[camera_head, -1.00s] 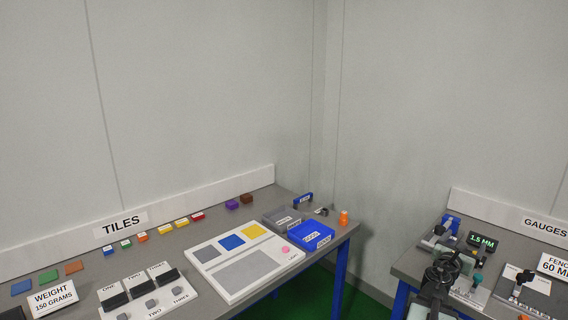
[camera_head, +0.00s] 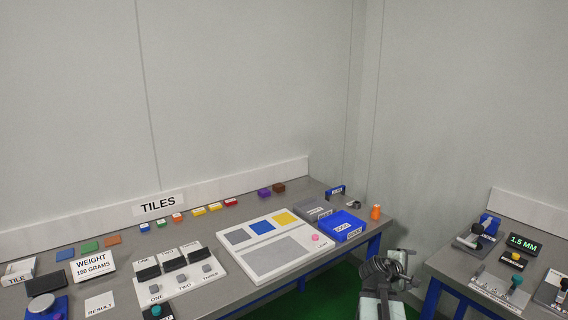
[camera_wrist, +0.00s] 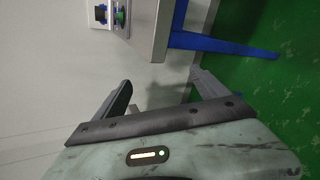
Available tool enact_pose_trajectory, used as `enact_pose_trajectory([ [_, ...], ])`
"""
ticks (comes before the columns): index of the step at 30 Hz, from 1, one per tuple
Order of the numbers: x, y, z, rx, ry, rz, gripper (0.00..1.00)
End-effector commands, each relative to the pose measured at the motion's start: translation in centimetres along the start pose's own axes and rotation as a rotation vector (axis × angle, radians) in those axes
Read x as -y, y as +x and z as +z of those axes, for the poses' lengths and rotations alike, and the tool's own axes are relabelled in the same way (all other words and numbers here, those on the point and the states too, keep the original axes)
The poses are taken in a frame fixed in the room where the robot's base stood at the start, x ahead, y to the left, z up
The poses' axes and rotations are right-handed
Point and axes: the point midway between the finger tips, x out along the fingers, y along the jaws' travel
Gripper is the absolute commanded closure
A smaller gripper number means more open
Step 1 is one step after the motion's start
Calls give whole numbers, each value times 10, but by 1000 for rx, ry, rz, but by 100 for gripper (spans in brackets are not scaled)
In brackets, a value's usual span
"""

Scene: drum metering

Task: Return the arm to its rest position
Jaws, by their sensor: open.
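My gripper (camera_head: 385,268) shows at the lower right in the head view, in the gap between the two tables and above the green floor. In the wrist view its two dark fingers (camera_wrist: 160,90) stand apart with nothing between them. Beyond them are the pale wall, a table's edge with a blue leg, and the green floor. The gripper touches nothing that I can see.
The left table (camera_head: 215,290) carries a white board (camera_head: 290,262), a blue bin (camera_head: 341,227), a grey bin (camera_head: 312,210), an orange bottle (camera_head: 376,212) and several coloured tiles. The right table (camera_head: 450,262) carries gauges and a display reading 1.5 MM (camera_head: 523,244). Green floor lies between them.

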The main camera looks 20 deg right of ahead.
Motion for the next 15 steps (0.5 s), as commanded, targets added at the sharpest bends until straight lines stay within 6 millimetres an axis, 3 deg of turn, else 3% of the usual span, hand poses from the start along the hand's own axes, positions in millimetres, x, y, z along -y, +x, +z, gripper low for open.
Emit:
enact_pose_trajectory([
  [1,23,-14,-40,-49,83,-61,16],
  [6,100,-82,-150,-158,356,-345,16],
  [10,160,-147,-215,-186,485,-573,16],
  [15,217,-222,-263,-168,562,-802,16],
])
